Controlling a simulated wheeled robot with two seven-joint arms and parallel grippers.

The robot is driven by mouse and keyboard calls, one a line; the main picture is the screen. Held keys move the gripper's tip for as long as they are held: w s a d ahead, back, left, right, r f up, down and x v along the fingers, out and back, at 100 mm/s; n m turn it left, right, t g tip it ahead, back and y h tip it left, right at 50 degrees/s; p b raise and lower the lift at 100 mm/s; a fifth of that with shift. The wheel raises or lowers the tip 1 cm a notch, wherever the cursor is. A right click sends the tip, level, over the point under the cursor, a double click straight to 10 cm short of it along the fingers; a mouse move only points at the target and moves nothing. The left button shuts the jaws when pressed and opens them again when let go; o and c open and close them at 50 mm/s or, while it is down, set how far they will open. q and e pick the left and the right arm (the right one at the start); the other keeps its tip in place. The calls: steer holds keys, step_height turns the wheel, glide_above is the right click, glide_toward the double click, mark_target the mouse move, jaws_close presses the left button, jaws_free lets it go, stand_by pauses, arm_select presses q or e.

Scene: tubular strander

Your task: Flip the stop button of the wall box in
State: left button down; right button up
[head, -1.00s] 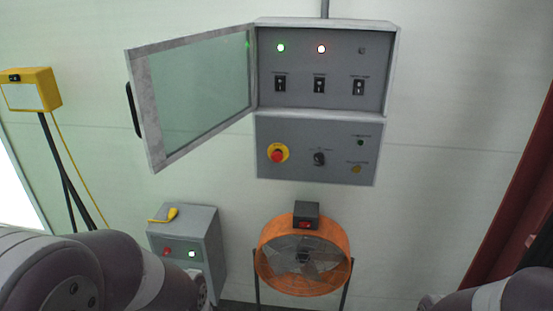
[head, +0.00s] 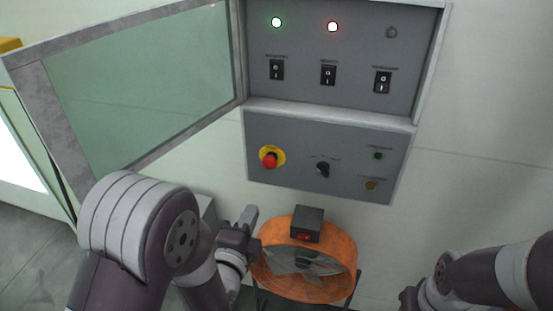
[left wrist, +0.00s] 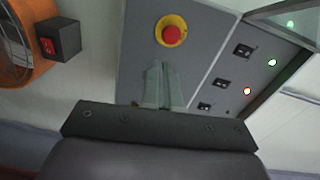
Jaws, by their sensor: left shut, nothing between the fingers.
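The wall box (head: 325,110) hangs on the wall, its glass door (head: 150,85) swung open to the left. The red stop button (head: 269,160) on a yellow disc sits on the lower panel; it also shows in the left wrist view (left wrist: 171,36). My left gripper (head: 250,216) is shut and empty, below the stop button in the head view and apart from it. In the left wrist view its closed fingers (left wrist: 163,85) point toward the panel, just under the button in the picture. My right gripper (head: 408,299) shows only partly at the bottom edge.
A black knob (head: 322,170) sits right of the stop button. Rocker switches (head: 328,75) and lit green and red lamps are above. An orange fan (head: 307,285) with a dark switch box (head: 307,224) stands below the box, close to my left gripper.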

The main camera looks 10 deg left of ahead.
arm_select(q)
steer(key=s+r+m, duration=0.1)
steer(key=s+r, duration=0.1)
steer(key=p, duration=0.3)
glide_toward(268, 165)
steer(key=shift+t, duration=0.3)
steer(key=w, duration=0.5)
steer(key=shift+w+d+f, duration=0.15)
steer(key=shift+w+f, duration=0.05)
steer(key=shift+w, duration=0.1)
steer(key=shift+w+f, duration=0.1)
steer(key=shift+w, duration=0.55)
arm_select(e)
steer(key=r, duration=0.2)
steer(key=s+r, duration=0.1)
steer(key=r, duration=0.1)
steer(key=shift+s+a, duration=0.2)
